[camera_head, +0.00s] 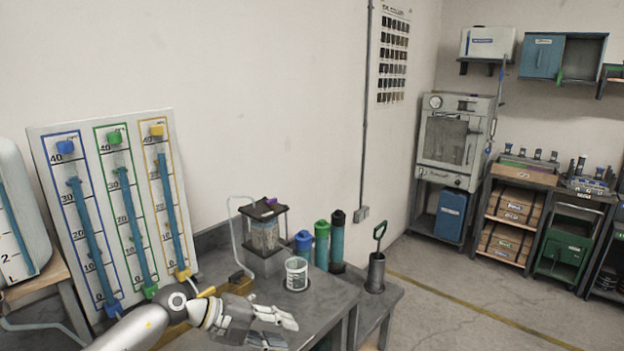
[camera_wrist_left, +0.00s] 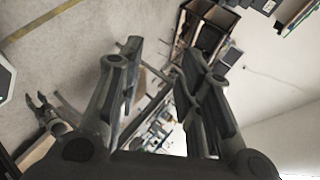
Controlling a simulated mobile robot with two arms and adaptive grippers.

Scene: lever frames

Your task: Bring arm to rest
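My left arm comes in at the bottom of the head view. Its left gripper (camera_head: 284,332) is over the front of the grey bench, with its fingers apart and nothing between them. In the left wrist view the same left gripper (camera_wrist_left: 158,75) shows two dark fingers spread wide, with only the distant room between them. A second, smaller gripper, which looks like my right gripper (camera_wrist_left: 40,104), shows at the left edge of the left wrist view. Its two fingers look apart and empty. It is not in the head view.
The grey bench (camera_head: 328,304) bears a beaker (camera_head: 296,273), a blue-lidded container (camera_head: 304,247), a green-topped bottle (camera_head: 321,245), a dark-topped bottle (camera_head: 337,241) and a grinder-like device (camera_head: 265,232). A board with three lever gauges (camera_head: 118,200) leans at left. Floor (camera_head: 470,300) is clear at right.

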